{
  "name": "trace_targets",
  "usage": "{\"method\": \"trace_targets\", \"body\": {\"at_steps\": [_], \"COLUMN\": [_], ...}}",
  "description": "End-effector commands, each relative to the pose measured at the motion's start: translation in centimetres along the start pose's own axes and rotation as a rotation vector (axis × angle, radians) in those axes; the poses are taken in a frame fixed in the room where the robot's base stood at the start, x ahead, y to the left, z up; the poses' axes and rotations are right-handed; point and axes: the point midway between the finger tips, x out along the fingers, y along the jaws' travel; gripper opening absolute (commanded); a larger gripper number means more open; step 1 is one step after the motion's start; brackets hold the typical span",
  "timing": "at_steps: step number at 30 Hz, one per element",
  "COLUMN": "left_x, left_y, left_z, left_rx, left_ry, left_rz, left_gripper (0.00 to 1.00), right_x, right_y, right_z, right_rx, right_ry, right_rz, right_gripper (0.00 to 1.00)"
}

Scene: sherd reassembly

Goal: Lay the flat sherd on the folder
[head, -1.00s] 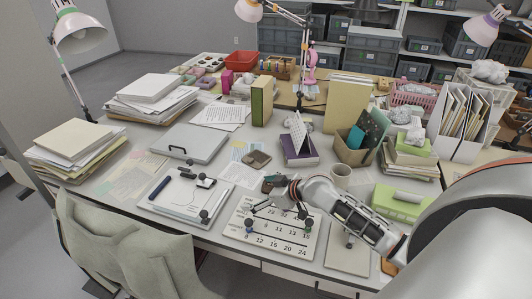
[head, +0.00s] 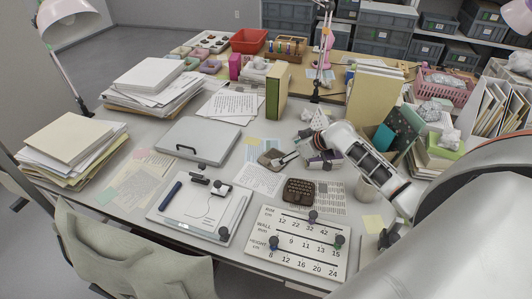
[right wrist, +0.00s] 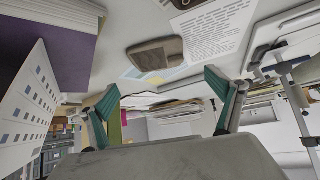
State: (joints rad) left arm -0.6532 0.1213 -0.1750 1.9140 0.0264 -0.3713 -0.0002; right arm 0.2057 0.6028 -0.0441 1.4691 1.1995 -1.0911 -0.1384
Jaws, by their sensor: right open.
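A dark brown patterned flat piece (head: 299,191) lies on a printed sheet (head: 331,197) mid-table in the head view; I cannot tell for sure that it is the flat sherd. A smoother brown flat piece (head: 271,158) lies on papers behind it and shows in the right wrist view (right wrist: 155,52). No folder is clearly identifiable; a closed grey flat case (head: 205,138) lies to the left. My right gripper (head: 292,157) is above the table, just right of the smoother piece. Its teal fingertips (right wrist: 172,92) are apart with nothing between them. My left gripper is out of view.
A size chart board (head: 297,242) and a white board with a line drawing (head: 203,211) lie in front. An upright green book (head: 277,92) and paper stacks stand behind and left.

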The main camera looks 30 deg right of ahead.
Motion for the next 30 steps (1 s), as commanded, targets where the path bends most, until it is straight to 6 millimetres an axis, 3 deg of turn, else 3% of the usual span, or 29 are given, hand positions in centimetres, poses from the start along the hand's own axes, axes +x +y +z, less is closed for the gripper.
{"method": "trace_targets", "body": {"at_steps": [13,21,30], "left_x": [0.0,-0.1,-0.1], "left_y": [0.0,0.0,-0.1], "left_z": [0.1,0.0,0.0], "left_rx": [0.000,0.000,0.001], "left_ry": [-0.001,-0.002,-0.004], "left_rz": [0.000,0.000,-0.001], "left_gripper": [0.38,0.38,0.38], "right_x": [3.5,6.8,7.8], "right_y": [0.0,0.2,0.2], "right_z": [0.0,0.0,0.1], "right_rx": [0.002,0.004,-0.001], "right_ry": [0.000,0.000,0.000], "right_rz": [-0.001,-0.001,0.000], "right_gripper": [0.92,0.92,0.92]}}
